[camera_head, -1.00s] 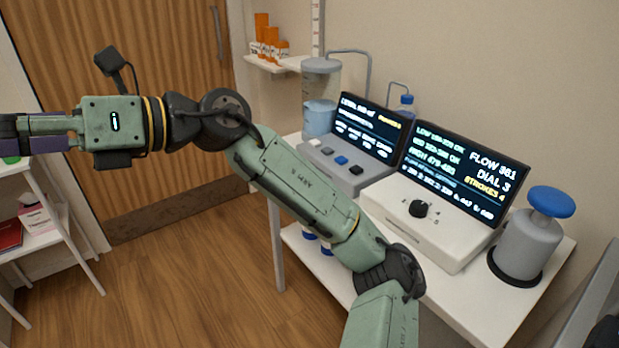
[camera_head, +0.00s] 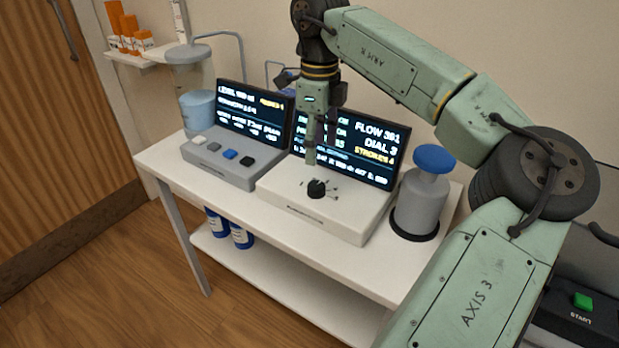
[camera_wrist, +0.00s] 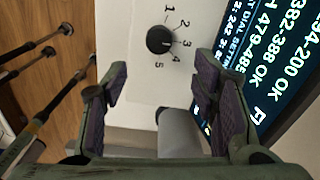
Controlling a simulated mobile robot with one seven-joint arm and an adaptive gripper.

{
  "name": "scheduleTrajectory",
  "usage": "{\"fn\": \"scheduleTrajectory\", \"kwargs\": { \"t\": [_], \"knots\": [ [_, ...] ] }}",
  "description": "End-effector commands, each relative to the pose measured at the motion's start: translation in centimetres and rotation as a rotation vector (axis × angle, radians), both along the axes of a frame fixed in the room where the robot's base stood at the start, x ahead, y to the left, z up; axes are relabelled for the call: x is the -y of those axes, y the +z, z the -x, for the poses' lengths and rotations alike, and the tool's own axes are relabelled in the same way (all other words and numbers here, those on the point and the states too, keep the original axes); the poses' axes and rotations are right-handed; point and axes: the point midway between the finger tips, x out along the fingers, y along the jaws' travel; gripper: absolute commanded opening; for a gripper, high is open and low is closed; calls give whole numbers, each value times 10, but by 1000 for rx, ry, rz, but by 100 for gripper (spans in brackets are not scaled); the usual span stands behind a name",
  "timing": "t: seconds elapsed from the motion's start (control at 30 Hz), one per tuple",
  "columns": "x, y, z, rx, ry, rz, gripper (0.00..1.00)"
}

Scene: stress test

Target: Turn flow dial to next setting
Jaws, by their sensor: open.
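The black flow dial (camera_head: 316,188) sits on the sloped front of a white console (camera_head: 340,214). In the wrist view the dial (camera_wrist: 160,40) has the numbers 1 to 5 around it; its pointer is too small to read surely. The console's screen (camera_head: 376,150) reads FLOW 361, DIAL 3 and STROKES 4, partly hidden by my gripper. My gripper (camera_head: 311,160) points down above the dial, apart from it. In the wrist view my gripper (camera_wrist: 162,78) is open with nothing between its purple-padded fingers, and the dial lies beyond the fingertips.
A grey cylinder with a blue knob (camera_head: 434,158) stands right of the console. The screens rise close behind the dial. The table's front edge is clear.

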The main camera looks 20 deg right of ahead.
Motion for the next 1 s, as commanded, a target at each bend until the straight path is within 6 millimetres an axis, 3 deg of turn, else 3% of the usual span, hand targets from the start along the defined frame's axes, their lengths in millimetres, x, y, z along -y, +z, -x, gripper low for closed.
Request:
{"fn": "scheduleTrajectory", "kwargs": {
  "t": [0.5,0.93,1.0],
  "knots": [
    [-2,-86,0,0,3,-6,54],
    [-3,-98,-1,3,4,-6,54],
    [-3,-98,-1,3,4,-6,49]
  ]
}}
